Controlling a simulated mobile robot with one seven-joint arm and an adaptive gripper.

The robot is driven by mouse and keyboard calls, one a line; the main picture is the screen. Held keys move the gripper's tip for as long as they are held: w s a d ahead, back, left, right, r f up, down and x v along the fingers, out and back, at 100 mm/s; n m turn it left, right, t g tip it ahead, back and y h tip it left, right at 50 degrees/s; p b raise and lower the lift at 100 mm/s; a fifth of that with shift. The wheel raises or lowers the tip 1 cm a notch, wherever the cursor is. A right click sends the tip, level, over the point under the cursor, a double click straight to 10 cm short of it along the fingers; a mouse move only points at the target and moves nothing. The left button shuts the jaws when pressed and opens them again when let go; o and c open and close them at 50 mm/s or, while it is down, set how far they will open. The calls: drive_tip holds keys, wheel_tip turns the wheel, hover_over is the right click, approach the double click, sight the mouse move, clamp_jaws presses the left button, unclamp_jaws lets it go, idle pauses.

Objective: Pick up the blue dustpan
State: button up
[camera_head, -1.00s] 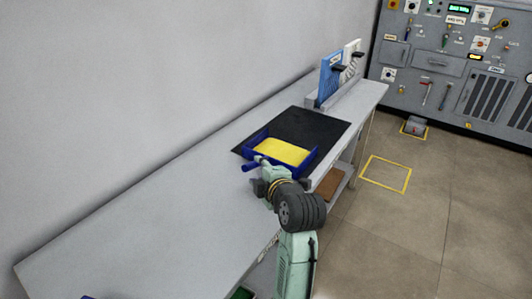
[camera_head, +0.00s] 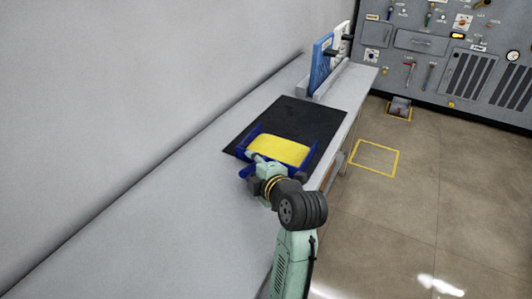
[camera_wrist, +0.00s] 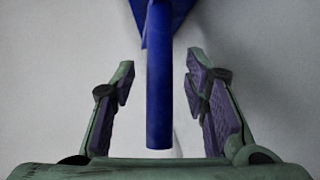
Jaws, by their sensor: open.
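The blue dustpan (camera_head: 311,156) lies on the bench at the near edge of a black mat, with a yellow area (camera_head: 280,149) inside its blue walls. Its blue handle (camera_wrist: 159,85) points toward me in the wrist view, between the two fingers. My gripper (camera_wrist: 160,90) is open, with one finger on each side of the handle and a visible gap to both. In the head view my gripper (camera_head: 252,171) is at the handle end of the dustpan, and my wrist hides most of the handle.
The black mat (camera_head: 290,117) lies on the grey bench (camera_head: 190,225), which runs along a wall. Blue and white upright panels (camera_head: 322,62) stand at the bench's far end. A grey control cabinet (camera_head: 440,60) stands beyond. The near bench top is clear.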

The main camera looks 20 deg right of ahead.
drive_tip(key=shift+s, duration=0.1)
clamp_jaws()
idle(0.4)
drive_tip(key=shift+r, duration=0.1)
